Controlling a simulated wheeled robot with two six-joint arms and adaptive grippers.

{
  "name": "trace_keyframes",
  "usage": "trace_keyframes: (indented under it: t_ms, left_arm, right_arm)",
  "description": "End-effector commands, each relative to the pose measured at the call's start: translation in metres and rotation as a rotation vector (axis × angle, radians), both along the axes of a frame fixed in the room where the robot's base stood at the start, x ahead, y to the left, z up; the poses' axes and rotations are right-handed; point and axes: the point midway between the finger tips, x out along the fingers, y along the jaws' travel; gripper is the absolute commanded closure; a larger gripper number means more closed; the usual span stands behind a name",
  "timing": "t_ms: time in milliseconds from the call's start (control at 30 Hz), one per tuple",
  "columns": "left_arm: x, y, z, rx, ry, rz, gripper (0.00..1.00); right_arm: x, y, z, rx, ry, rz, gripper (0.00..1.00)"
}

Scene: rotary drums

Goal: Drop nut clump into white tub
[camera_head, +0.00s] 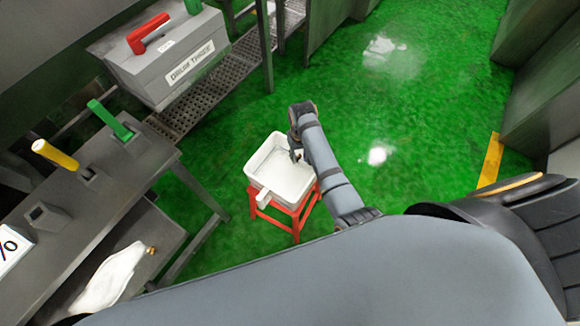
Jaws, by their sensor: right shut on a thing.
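The white tub (262,161) is a square, open-topped container on a red stool (296,215), right of the grey bench. A pale block-like handle (264,198) sticks out at its near edge. My right gripper (295,156) points down over the tub's right side, with its fingertips overlapping the tub's inside in the picture. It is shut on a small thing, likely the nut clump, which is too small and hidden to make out. I cannot tell whether it touches the tub. My left gripper is not in view.
A grey bench (98,207) at the left carries a green lever (110,120) and a yellow lever (55,155). A white bag (108,282) lies on its lower shelf. A grey drum housing (165,60) stands behind. Green floor (430,110) is clear at the right.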

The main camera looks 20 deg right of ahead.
Motion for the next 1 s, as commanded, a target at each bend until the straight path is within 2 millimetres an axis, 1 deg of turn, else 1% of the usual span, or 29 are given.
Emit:
trace_keyframes:
  t_ms: [33,100,200,300,500,667,900,1000]
  left_arm:
    - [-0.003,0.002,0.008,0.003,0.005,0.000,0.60]
    - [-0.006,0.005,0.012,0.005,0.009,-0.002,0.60]
    - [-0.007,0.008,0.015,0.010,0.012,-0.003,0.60]
    - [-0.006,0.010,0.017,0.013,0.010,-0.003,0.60]
    - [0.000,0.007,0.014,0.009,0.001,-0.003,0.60]
    - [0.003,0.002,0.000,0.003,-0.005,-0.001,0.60]
    - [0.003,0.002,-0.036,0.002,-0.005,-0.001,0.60]
    - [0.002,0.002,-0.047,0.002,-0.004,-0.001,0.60]
  right_arm:
    - [0.010,0.006,-0.003,0.001,0.003,-0.002,0.88]
    - [0.022,0.013,-0.014,0.000,0.002,-0.006,0.89]
    - [0.032,0.022,-0.025,0.000,0.001,-0.009,0.89]
    - [0.037,0.026,-0.031,0.000,-0.002,-0.011,0.89]
    - [0.037,0.027,-0.037,0.000,-0.002,-0.012,0.88]
    - [0.037,0.027,-0.050,0.000,-0.001,-0.011,0.88]
    - [0.037,0.027,-0.082,0.000,-0.002,-0.011,0.88]
    - [0.037,0.027,-0.092,0.000,-0.002,-0.011,0.88]
